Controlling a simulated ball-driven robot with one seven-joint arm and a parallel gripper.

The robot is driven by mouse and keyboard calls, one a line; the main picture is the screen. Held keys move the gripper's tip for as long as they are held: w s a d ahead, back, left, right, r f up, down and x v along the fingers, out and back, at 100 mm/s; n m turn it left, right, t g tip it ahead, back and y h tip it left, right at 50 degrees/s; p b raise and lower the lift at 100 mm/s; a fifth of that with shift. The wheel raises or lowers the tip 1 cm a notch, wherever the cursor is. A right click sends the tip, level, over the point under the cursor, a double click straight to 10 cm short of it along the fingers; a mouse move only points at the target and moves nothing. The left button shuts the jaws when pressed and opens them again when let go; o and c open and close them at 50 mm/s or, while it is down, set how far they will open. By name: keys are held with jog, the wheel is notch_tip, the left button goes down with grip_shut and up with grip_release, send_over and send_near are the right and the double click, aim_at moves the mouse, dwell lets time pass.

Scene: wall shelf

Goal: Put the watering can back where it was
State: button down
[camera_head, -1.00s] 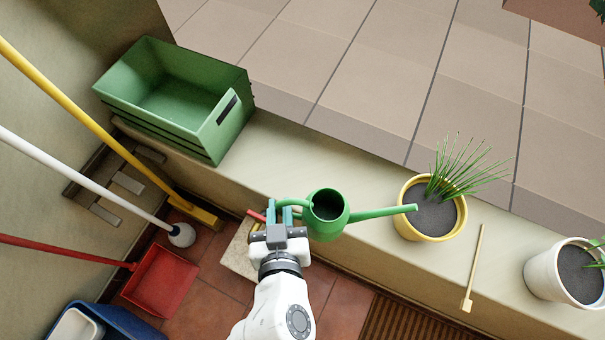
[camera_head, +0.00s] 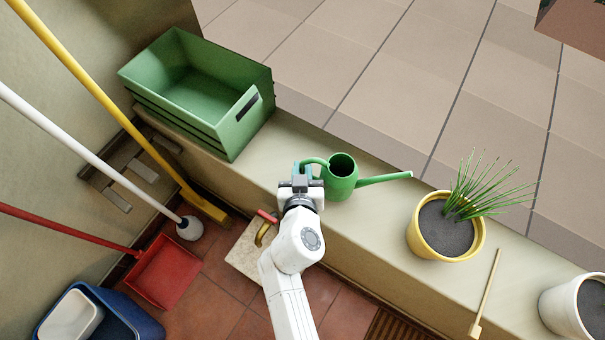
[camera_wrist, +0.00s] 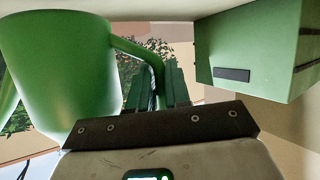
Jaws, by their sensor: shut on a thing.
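The green watering can (camera_head: 341,181) is over the pale ledge (camera_head: 385,212), between the green crate and the yellow pot. It looks upright, with its spout pointing right in the head view. My gripper (camera_head: 301,172) is shut on its handle from the left side. In the wrist view the can's body (camera_wrist: 55,70) fills the left, and my gripper's fingers (camera_wrist: 158,88) close around the handle. I cannot tell whether the can's base touches the ledge.
A green crate (camera_head: 240,139) stands on the ledge to the left. A yellow pot (camera_head: 418,240) with a grassy plant, a small wooden tool (camera_head: 487,290) and a white pot (camera_head: 558,312) are to the right. Long-handled tools lean at the left, by a red dustpan (camera_head: 165,270).

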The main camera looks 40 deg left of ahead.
jog(key=shift+w+f+b, duration=0.1)
jog(key=shift+f+b, duration=0.6)
jog(key=shift+f, duration=0.85)
jog(key=shift+f, duration=0.2)
jog(key=c, duration=1.1)
grip_release()
jog(key=shift+r, duration=0.1)
